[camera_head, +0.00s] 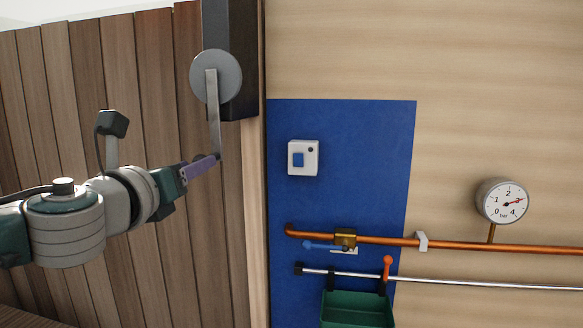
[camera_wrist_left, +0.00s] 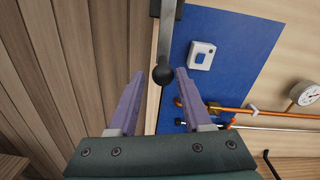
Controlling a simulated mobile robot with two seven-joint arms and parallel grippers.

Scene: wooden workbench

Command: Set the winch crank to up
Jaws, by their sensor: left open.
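The winch crank (camera_head: 214,115) has a round grey disc and a flat grey arm that hangs almost straight down from it, mounted on a dark post (camera_head: 242,60). A dark ball knob (camera_wrist_left: 163,75) is at the arm's lower end. My left gripper (camera_head: 213,160) reaches in from the left, at the level of the knob. In the left wrist view it is open, and the knob appears between its two purple fingertips, apart from both. In the head view the fingers mostly hide the knob. My right gripper is in neither view.
A blue panel (camera_head: 350,125) right of the post carries a white switch box (camera_head: 303,169). A gauge (camera_head: 504,202) is at right.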

